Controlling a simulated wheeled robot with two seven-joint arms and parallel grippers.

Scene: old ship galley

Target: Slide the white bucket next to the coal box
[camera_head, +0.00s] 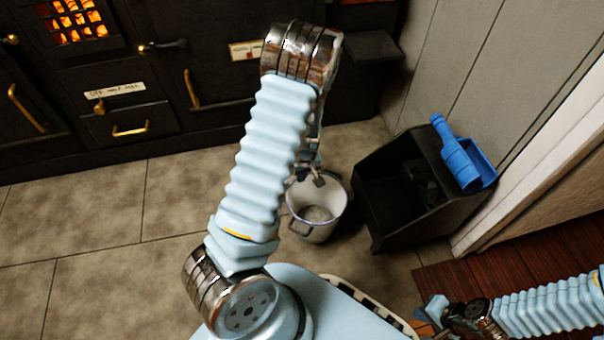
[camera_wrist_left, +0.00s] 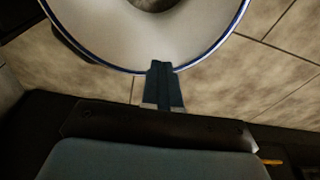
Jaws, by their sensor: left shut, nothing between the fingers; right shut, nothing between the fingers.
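The white bucket (camera_head: 328,200) stands upright on the tiled floor, close to the left side of the black coal box (camera_head: 392,227); a narrow gap seems to show between them. My left gripper (camera_head: 313,180) is shut and empty at the bucket's far rim, partly hidden by my arm. In the left wrist view, its closed fingertips (camera_wrist_left: 162,70) overlap the blue-edged rim of the bucket (camera_wrist_left: 105,38); I cannot tell whether they touch it. My right gripper (camera_head: 432,312) is shut and empty at the lower right, away from the bucket.
A blue scoop (camera_head: 459,160) rests on the coal box's right edge, with dark coal inside the box. The black stove (camera_head: 160,75) with brass handles stands along the back. A panelled wall (camera_head: 480,60) is behind the box. Open tiles (camera_head: 100,225) lie to the left.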

